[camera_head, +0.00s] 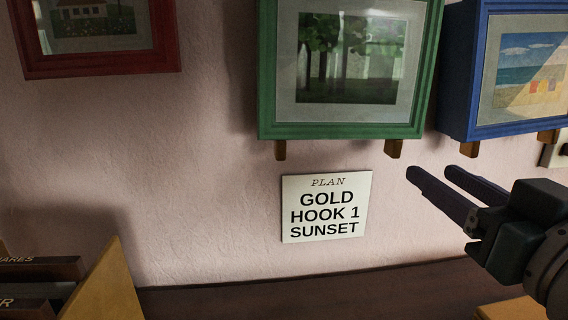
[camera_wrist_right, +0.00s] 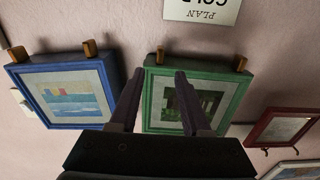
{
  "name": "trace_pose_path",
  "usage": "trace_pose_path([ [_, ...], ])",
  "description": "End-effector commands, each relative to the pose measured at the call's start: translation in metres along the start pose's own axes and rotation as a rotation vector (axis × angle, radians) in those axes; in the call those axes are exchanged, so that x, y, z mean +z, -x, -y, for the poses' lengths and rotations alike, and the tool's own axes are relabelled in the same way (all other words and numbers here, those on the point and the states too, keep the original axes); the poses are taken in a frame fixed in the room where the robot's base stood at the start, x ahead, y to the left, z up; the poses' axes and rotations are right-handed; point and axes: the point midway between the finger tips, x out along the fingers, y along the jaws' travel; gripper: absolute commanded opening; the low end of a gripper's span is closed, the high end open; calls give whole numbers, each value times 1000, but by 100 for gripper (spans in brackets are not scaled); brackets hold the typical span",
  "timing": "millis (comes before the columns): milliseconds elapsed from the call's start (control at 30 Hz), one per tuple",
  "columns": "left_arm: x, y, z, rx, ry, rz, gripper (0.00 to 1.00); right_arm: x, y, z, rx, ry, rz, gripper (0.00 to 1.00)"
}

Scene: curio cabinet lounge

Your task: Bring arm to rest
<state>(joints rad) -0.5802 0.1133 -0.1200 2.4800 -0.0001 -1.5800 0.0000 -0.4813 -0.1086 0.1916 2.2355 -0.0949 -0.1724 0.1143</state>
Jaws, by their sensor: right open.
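My right gripper (camera_head: 432,185) comes in from the right in the head view, in front of the pink wall. Its two dark fingers are apart and nothing is between them. In the right wrist view the gripper (camera_wrist_right: 158,78) shows the same two parted fingers, in front of the blue and green frames. In the head view the fingertips are just below the gap between those frames, right of the plan sign. I cannot tell how far they are from the wall. My left gripper is in neither view.
A green-framed picture (camera_head: 346,131), a blue-framed picture (camera_head: 459,80) and a red-framed picture (camera_head: 100,68) hang on the wall. A sign (camera_head: 327,207) reads "PLAN GOLD HOOK 1 SUNSET". A dark surface (camera_head: 300,293) runs below. A wooden wedge-shaped piece (camera_head: 108,285) stands at lower left.

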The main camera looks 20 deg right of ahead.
Motion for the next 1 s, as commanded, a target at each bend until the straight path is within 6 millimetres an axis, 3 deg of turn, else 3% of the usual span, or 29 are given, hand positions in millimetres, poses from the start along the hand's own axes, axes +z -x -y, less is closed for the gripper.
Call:
trace_pose_path([
  [167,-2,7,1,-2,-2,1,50,-4,0,2,-6,3,24,48],
  [267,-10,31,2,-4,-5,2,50,-12,4,11,-30,13,127,48],
  [367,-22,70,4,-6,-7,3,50,-19,17,26,-76,42,327,48],
  [467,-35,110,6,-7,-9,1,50,-22,46,42,-138,92,572,48],
  [600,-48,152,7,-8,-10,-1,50,-26,101,54,-218,177,882,48],
  [800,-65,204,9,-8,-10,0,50,-55,186,53,-320,319,1259,48],
  [1000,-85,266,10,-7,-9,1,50,-120,181,55,-311,307,1243,48],
])
